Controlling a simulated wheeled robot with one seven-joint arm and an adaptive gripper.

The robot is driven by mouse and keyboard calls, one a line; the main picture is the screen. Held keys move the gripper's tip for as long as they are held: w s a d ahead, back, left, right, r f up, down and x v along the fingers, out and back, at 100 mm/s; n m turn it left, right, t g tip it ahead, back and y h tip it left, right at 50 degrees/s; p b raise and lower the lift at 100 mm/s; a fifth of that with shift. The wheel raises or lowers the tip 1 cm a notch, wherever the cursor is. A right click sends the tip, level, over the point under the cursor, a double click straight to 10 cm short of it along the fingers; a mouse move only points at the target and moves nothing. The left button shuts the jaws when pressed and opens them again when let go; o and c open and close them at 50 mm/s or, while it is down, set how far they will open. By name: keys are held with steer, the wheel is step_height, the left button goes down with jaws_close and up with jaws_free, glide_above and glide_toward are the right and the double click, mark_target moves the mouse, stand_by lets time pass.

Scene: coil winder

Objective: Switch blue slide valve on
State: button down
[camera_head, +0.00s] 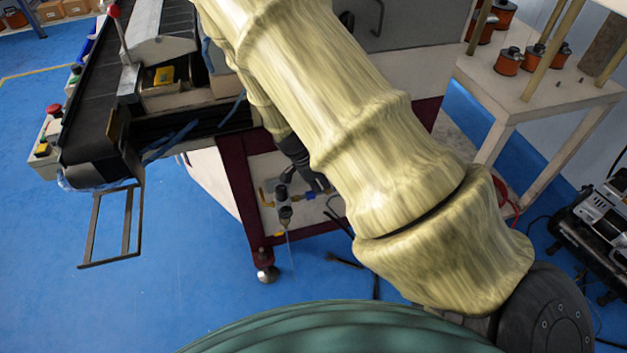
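A small valve assembly with a clear filter bowl (286,214) and brass-coloured fittings is mounted on the white panel under the machine, inside a dark red frame. A small blue part (310,196), which looks like the blue slide valve, is at the right end of the brass fittings. Its on or off position is too small to tell. My gripper (316,181) is dark and reaches down from behind my arm, close above the blue part. I cannot tell whether they touch. My arm hides most of the gripper, and its finger opening is not clear.
A conveyor (95,105) with a red emergency button (54,110) and a metal bracket (110,228) stands at left. A white table (520,95) with orange and black coils is at right. A compressor-like machine (600,225) sits far right. Blue floor is open at lower left.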

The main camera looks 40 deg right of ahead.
steer(key=shift+a, duration=0.1)
stand_by(0.3)
steer(key=d, duration=0.2)
steer(key=s+d+r+p, duration=0.1)
steer(key=d, duration=0.1)
steer(key=s+v, duration=0.1)
steer(key=v, duration=0.8)
steer(key=shift+w+a+r, duration=0.15)
steer(key=shift+w+a, duration=0.05)
steer(key=shift+w, duration=0.25)
